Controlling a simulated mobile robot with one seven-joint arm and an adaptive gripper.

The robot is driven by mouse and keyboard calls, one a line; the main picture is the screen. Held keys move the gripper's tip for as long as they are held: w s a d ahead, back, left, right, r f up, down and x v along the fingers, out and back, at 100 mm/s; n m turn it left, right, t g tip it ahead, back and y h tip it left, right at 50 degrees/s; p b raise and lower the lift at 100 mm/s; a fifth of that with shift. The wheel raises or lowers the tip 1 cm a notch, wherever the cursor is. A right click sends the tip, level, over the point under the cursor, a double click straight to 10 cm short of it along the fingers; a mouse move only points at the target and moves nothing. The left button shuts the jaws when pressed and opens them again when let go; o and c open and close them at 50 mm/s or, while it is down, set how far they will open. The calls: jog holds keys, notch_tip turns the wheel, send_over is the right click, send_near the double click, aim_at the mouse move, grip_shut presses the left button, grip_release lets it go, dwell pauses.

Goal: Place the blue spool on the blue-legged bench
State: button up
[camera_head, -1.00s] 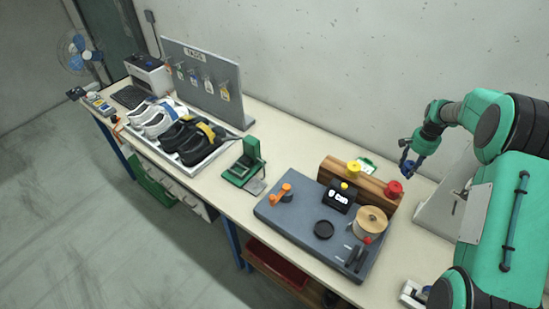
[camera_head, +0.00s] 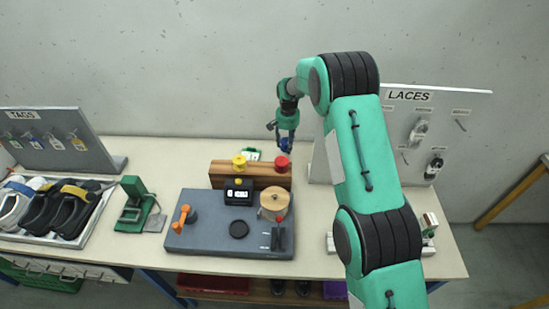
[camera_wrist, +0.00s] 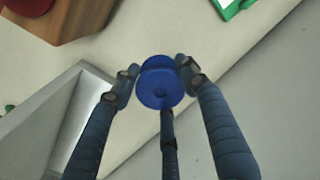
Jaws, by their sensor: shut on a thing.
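My gripper (camera_head: 287,143) is raised above the back of the bench, just behind the red spool on the wooden block. In the wrist view its fingers (camera_wrist: 160,88) are shut around the blue spool (camera_wrist: 158,84), which shows its round blue flange toward the camera. In the head view the blue spool (camera_head: 286,146) is only a small dark blue patch between the fingers. The blue-legged bench (camera_head: 330,262) has a pale top and stretches across the picture. A blue leg (camera_head: 165,290) shows below its front edge.
The wooden block (camera_head: 222,178) holds a yellow spool (camera_head: 239,161) and the red spool (camera_head: 282,164). In front lies a grey board (camera_head: 200,235) with a wooden reel (camera_head: 273,203). The LACES panel (camera_head: 455,125) stands at right. Bare bench top lies left of the block.

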aim_at(287, 139)
jog(key=shift+f, duration=2.5)
jog(key=shift+f, duration=1.9)
jog(key=shift+f, duration=0.1)
jog(key=o, duration=1.1)
jog(key=shift+r, duration=6.1)
